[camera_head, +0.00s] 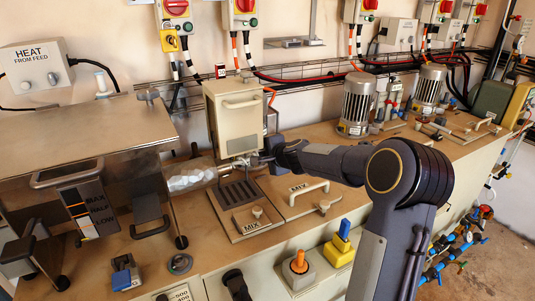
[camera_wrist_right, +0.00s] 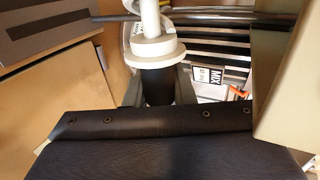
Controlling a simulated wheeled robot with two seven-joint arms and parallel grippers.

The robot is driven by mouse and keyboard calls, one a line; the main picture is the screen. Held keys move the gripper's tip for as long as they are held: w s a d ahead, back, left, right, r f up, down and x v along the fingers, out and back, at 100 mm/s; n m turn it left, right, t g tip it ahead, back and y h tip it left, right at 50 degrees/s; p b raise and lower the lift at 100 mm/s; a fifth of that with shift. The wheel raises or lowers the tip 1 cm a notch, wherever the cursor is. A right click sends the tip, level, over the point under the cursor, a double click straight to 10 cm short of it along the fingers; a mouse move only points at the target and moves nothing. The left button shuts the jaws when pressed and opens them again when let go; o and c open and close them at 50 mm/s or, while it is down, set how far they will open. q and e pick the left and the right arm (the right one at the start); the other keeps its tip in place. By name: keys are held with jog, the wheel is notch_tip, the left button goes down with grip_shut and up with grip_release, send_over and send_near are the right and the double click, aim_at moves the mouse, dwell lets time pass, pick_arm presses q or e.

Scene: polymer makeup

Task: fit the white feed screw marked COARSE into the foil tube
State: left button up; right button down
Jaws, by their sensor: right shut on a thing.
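My right gripper (camera_head: 258,160) is just right of the tube's end, at the foot of the beige box. In the right wrist view, a white shaft with a round collar, which looks like the feed screw (camera_wrist_right: 155,47), stands out from between my right fingers (camera_wrist_right: 158,92). The gripper is shut on it. The COARSE mark cannot be read, and whether the screw's tip is inside the tube cannot be told. My left gripper is not in view.
A beige box (camera_head: 235,112) stands right behind my right gripper. A slotted MIX plate (camera_head: 238,196) lies in front of it. A steel machine (camera_head: 85,130) fills the left side. The bench (camera_head: 205,245) has some bare room in front of the tube.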

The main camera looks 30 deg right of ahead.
jog(key=shift+w+a, duration=0.1)
jog(key=shift+a, duration=0.95)
jog(key=c, duration=1.1)
grip_release()
jog(key=shift+c, duration=0.2)
jog(key=v, duration=0.7)
jog(key=shift+r, duration=0.15)
jog(key=shift+s, duration=0.4)
